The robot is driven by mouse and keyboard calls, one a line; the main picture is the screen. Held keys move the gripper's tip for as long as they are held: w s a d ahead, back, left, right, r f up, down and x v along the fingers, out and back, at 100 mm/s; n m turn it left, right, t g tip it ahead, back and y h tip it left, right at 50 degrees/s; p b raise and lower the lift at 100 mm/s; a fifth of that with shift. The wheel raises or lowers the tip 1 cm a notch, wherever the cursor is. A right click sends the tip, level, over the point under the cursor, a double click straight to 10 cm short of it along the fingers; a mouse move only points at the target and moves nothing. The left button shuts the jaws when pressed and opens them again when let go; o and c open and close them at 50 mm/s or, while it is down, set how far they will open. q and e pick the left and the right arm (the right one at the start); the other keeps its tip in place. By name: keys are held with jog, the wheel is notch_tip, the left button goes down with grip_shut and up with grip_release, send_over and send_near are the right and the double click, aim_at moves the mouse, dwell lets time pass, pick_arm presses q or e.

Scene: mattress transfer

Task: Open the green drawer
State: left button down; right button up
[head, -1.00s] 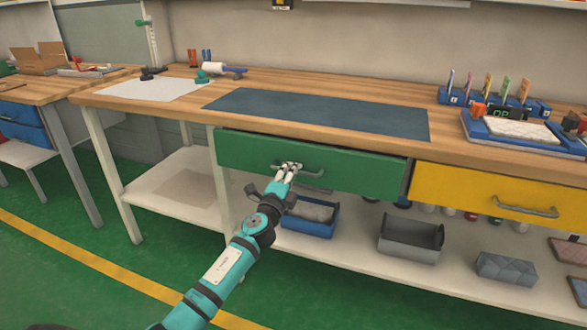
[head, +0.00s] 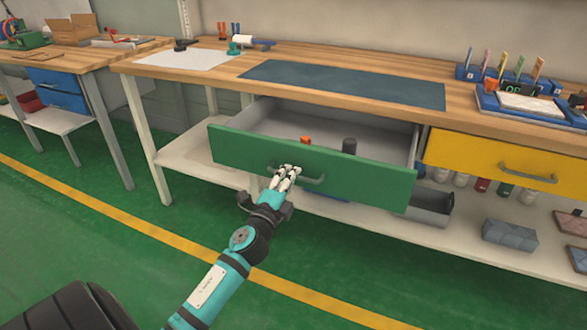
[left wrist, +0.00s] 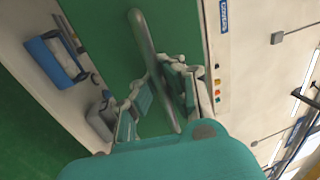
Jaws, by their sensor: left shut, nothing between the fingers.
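The green drawer (head: 365,180) stands pulled out from under the workbench, its grey inside showing. Its curved metal handle (head: 312,180) is on the front panel. My left gripper (head: 288,172) is at the left part of this handle and reads as shut. In the left wrist view the handle (left wrist: 152,60) runs close by the fingers (left wrist: 158,98), in front of the green panel; the exact contact is unclear. My right gripper is not in view.
An orange item (head: 305,140) and a dark cylinder (head: 349,146) are in the drawer. The yellow drawer (head: 470,155) to the right is closed. Bins and blocks stand on the lower shelf (head: 470,235). The green floor (head: 330,260) in front is clear.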

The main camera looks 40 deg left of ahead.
pick_arm(q)
jog(key=shift+s+d, duration=0.15)
jog(key=shift+s, duration=0.4)
jog(key=c, duration=2.1)
grip_release()
jog(key=o, duration=0.7)
jog(key=v, duration=1.2)
